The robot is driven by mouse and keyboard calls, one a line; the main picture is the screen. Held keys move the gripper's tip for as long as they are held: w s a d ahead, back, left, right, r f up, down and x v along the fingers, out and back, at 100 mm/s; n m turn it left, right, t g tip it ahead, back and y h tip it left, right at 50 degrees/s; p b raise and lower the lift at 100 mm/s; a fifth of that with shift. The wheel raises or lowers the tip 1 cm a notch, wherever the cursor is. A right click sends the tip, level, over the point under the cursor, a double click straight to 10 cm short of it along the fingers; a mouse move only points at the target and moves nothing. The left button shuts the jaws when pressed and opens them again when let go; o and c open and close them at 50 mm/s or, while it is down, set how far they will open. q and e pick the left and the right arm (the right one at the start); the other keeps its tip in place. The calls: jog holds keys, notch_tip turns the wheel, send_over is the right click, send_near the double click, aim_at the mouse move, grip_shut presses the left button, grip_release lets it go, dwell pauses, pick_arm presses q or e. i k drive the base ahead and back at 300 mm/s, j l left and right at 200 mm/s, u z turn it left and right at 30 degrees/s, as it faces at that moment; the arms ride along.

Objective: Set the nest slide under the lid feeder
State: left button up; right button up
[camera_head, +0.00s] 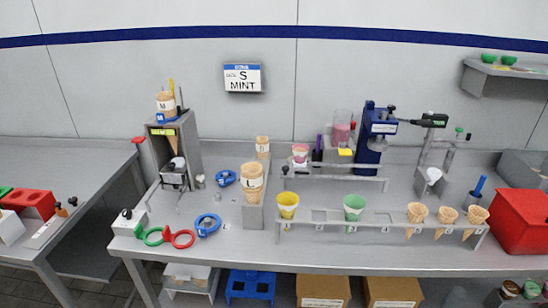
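A tall grey box-like tower (190,140), which looks like the lid feeder, stands at the left of the bench, with a yellow label on its front. A small metal carriage (174,178), which looks like the nest slide, sits low at the front of the tower. Thin rails run from it toward the front of the bench. I cannot tell how far under the tower the carriage is. A white block with a black knob (128,218) stands near the front left edge. Neither of my grippers shows.
Blue (207,225), red (179,238) and green (150,236) rings lie in front of the rails. A large cone marked L (252,184) stands in a grey holder to the right. A rack (390,226) holds cups and cones. A blue press (373,135) stands behind it.

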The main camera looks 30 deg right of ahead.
aim_at(287, 172)
jog(key=l+u, duration=0.3)
jog(key=l, duration=0.35)
jog(key=k+l+u, duration=0.1)
jog(key=l+u, duration=0.2)
jog(key=l, duration=0.35)
